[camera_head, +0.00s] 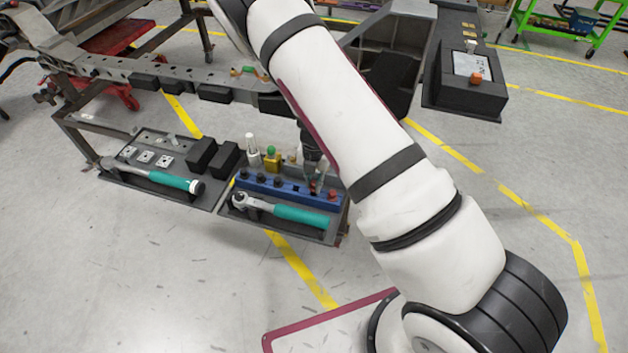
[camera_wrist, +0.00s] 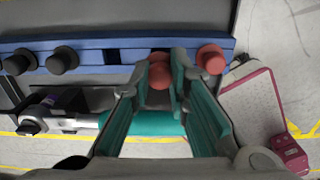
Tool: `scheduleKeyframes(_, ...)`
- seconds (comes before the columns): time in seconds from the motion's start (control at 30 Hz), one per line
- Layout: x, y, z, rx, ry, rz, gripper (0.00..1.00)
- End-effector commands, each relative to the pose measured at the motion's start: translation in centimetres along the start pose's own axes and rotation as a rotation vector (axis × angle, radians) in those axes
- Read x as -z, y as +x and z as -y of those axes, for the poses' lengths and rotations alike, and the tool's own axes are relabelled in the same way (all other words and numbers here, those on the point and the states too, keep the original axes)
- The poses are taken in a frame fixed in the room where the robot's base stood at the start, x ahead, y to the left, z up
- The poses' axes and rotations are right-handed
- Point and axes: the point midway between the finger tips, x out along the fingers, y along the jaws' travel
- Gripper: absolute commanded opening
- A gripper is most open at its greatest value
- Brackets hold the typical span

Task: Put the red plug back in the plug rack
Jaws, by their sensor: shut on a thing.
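The plug rack is a long blue bar (camera_head: 286,194) in the right tray. It also crosses the upper part of the wrist view (camera_wrist: 90,46). My gripper (camera_wrist: 165,68) is shut on a red plug (camera_wrist: 159,76), which shows between its fingertips over the rack. In the head view my gripper (camera_head: 315,175) is partly hidden by my arm. A dark square opening (camera_wrist: 113,57) shows in the rack left of the held plug. Another red plug (camera_wrist: 211,58) sits at the rack's right end. I cannot tell whether the held plug touches the rack.
Black plugs (camera_wrist: 62,60) stand in the rack to the left. A teal-handled ratchet (camera_head: 300,216) lies in front of the rack. A torque wrench (camera_head: 165,180) lies in the left tray. Behind the rack stand a white-topped part (camera_head: 252,150) and a yellow-green part (camera_head: 271,158).

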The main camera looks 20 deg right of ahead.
Motion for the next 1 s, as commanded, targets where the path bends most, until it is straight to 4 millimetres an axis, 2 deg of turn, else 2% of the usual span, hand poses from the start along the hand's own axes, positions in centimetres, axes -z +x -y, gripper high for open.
scheduleKeyframes(1.0,0.0,1.6,0.0,0.0,0.001,0.0,0.0)
